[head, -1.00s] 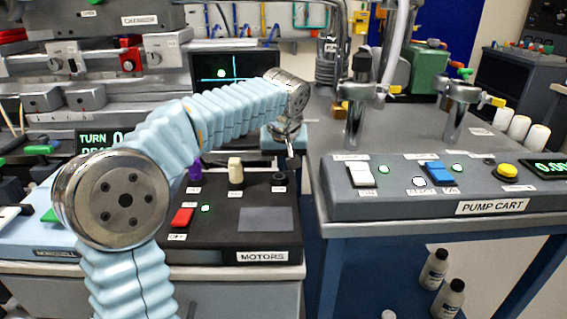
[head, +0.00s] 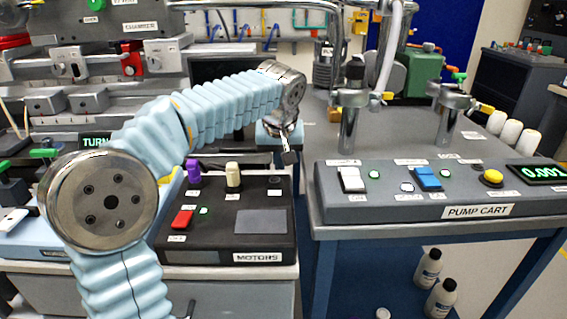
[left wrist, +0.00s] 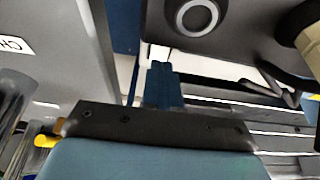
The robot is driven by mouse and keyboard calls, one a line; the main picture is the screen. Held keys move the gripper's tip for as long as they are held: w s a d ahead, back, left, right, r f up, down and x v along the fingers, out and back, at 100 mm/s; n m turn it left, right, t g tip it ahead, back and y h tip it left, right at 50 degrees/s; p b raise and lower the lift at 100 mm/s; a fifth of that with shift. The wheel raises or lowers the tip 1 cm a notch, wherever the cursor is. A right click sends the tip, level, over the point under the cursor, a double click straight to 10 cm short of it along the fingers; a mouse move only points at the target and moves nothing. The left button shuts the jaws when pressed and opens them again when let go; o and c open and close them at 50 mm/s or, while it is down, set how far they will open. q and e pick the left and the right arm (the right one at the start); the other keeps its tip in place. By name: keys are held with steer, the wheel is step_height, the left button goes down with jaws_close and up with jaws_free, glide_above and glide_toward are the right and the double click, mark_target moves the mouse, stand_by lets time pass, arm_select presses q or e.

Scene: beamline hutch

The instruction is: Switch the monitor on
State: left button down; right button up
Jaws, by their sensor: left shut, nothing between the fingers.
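The monitor (head: 228,68) stands at the back behind my left arm. The strip of its screen that shows above my arm is dark, and my arm hides the lower part. My left gripper (head: 288,157) points down by the back right corner of the black motors box, right of and nearer than the monitor. Its fingers are together and hold nothing; they also show in the left wrist view (left wrist: 163,84). My right gripper is not in view.
The motors box (head: 225,252) carries a purple knob (head: 193,174), a beige knob (head: 233,175), a red switch (head: 181,219) and a round black button (head: 274,181). The pump cart (head: 400,208) stands at right, beyond a gap.

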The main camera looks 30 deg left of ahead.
arm_select(q)
steer(key=v, duration=1)
steer(key=shift+b, duration=0.4)
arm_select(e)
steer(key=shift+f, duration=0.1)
arm_select(q)
steer(key=shift+w+a+r+b, duration=0.15)
steer(key=shift+w+b, duration=0.2)
steer(key=shift+b, duration=0.15)
steer(key=shift+w+a+r+b, duration=0.2)
steer(key=shift+w+b, duration=0.15)
steer(key=shift+b, duration=0.15)
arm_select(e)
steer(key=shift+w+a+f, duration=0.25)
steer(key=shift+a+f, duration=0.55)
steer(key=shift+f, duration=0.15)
arm_select(q)
steer(key=shift+f, duration=0.1)
